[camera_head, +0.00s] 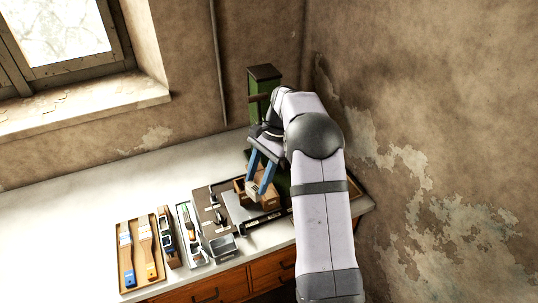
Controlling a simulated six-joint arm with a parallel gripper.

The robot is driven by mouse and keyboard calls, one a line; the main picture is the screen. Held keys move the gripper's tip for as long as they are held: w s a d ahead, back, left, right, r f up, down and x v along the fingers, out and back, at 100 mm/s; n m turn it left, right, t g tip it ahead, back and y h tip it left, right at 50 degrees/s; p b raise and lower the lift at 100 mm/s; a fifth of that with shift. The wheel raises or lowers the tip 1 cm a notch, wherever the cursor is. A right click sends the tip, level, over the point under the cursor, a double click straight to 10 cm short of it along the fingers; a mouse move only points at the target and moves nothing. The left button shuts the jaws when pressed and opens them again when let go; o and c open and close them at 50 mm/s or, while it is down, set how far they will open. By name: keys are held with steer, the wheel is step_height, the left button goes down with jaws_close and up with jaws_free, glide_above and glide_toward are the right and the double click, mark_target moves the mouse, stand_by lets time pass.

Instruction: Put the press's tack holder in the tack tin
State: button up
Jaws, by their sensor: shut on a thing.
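My gripper (258,184), with two blue fingers, points down in front of the green press (264,97). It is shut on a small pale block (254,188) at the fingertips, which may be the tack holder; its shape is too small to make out. The block is at a brown open box (269,201); whether it is inside, touching or above it I cannot tell. A small grey open-topped tin (222,247), perhaps the tack tin, stands near the front edge of the bench, left of and nearer than my gripper. My arm hides much of the press.
A wooden tray (128,272) with two brushes lies at the front left. Narrow trays with small tools (187,224) lie between it and the dark press base (206,202). The white bench top (60,225) is clear at the left. Walls close the back and right.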

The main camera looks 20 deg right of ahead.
steer(key=s+a+f+n+g+h, duration=0.3)
steer(key=s+a+f+n, duration=0.3)
steer(key=n, duration=0.6)
steer(key=w+a+f+n+b, duration=0.1)
steer(key=w+a+f+b, duration=0.1)
steer(key=a+f+b, duration=0.1)
steer(key=w+a+f+n+h+b, duration=0.1)
steer(key=w+a+f+b, duration=0.1)
steer(key=a+f, duration=0.3)
step_height(320, 180, down, 3)
steer(key=shift+w+a+r+b, duration=0.2)
steer(key=shift+w+b, duration=0.2)
steer(key=shift+b, duration=0.4)
steer(key=shift+f, duration=0.1)
steer(key=shift+f+b, duration=1)
steer(key=shift+f, duration=0.3)
steer(key=shift+f, duration=0.2)
steer(key=shift+f+b, duration=0.6)
steer(key=shift+f, duration=0.5)
